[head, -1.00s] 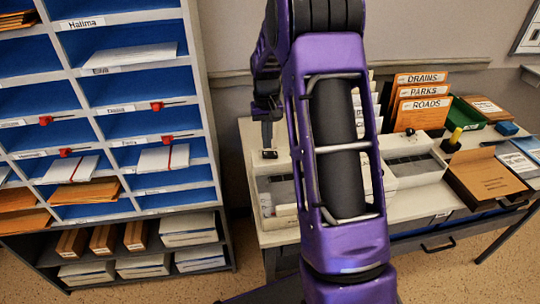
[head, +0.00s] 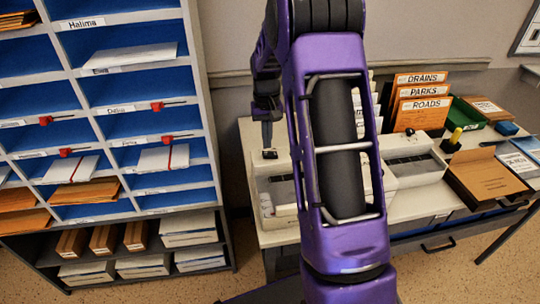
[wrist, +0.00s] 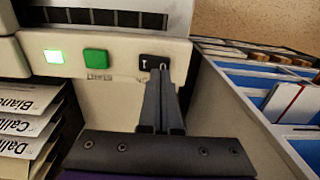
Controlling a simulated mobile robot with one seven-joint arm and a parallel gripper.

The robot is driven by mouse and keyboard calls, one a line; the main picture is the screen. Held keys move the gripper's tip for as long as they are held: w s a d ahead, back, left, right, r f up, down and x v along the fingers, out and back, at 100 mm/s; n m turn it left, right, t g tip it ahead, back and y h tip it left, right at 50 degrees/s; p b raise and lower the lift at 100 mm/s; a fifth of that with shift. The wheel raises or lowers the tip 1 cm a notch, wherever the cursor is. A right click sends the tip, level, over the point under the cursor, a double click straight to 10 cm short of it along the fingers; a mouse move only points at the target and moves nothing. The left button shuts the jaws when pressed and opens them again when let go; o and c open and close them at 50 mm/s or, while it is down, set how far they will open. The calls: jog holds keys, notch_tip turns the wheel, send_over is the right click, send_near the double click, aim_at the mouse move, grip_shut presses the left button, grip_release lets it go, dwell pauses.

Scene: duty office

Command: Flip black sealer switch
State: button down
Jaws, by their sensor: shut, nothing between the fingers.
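The black switch (wrist: 149,63) sits in the cream front panel of the sealer (wrist: 120,103), right of a green button (wrist: 95,62) and a lit green lamp (wrist: 54,57). My gripper (wrist: 165,70) is shut and empty, with its fingertips at the right part of the switch, covering some of it. The wrist view does not show clearly whether they touch it. In the head view my gripper (head: 267,146) points down at the back left of the table, over the cream machine (head: 284,215). My arm hides part of that machine.
A pigeonhole shelf (head: 222,200) with mail stands close on the left; it also fills the right of the wrist view (wrist: 225,100). Labelled envelopes (wrist: 28,120) are at the wrist view's left.

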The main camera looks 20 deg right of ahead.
aim_at(267, 154)
jog(key=shift+f+b, duration=0.8)
jog(key=shift+f, duration=0.55)
dwell(0.8)
jog(key=shift+r, duration=0.1)
jog(key=shift+r+p, duration=2.6)
jog(key=shift+r, duration=0.85)
jog(key=shift+s+f, duration=0.1)
